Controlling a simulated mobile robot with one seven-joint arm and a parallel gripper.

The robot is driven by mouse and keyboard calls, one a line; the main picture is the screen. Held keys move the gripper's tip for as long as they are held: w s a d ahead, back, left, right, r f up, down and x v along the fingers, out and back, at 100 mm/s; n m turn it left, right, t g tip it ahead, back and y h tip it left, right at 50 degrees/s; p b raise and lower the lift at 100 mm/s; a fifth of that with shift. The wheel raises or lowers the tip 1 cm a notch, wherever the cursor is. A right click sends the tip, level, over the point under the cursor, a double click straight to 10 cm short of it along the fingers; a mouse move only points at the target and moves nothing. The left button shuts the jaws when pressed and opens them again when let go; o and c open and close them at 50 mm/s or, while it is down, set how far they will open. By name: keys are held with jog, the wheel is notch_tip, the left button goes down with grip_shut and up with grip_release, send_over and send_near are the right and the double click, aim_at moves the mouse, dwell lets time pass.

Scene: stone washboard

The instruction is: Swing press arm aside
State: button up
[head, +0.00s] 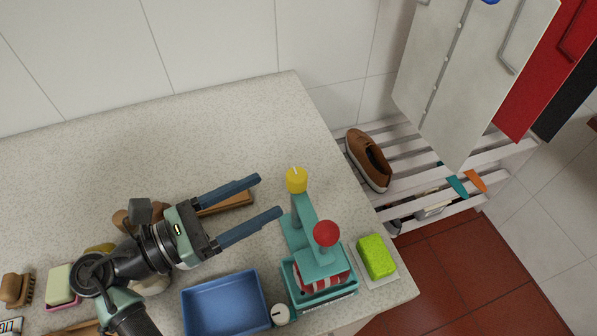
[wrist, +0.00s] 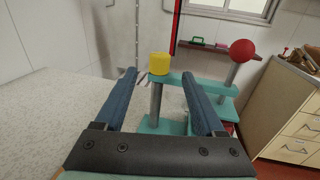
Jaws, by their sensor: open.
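The teal press stands near the right end of the stone counter. Its press arm (head: 307,219) runs from a post with a yellow cap (head: 296,180) toward the front, over a teal box holding a red-and-white striped thing (head: 318,281). A red ball knob (head: 326,233) tops the arm's front end. In the wrist view the arm (wrist: 205,83) extends right from the yellow cap (wrist: 159,63) to the red ball (wrist: 243,50). My gripper (head: 271,196) is open and empty, left of the post. The post appears between its blue fingers (wrist: 174,88) in the wrist view, apparently beyond their tips.
A blue basin (head: 226,303) sits in front of my gripper. A green sponge (head: 377,256) lies right of the press. A wooden-backed brush (head: 226,203) lies partly under the fingers. The counter's back area is clear. A slatted rack with a brown shoe (head: 368,160) stands beyond the right edge.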

aim_at(296, 179)
jog(key=x, duration=0.7)
jog(key=shift+w+d, duration=0.15)
jog(key=shift+d, duration=0.05)
grip_shut()
jog(key=shift+p, duration=0.3)
dwell(0.8)
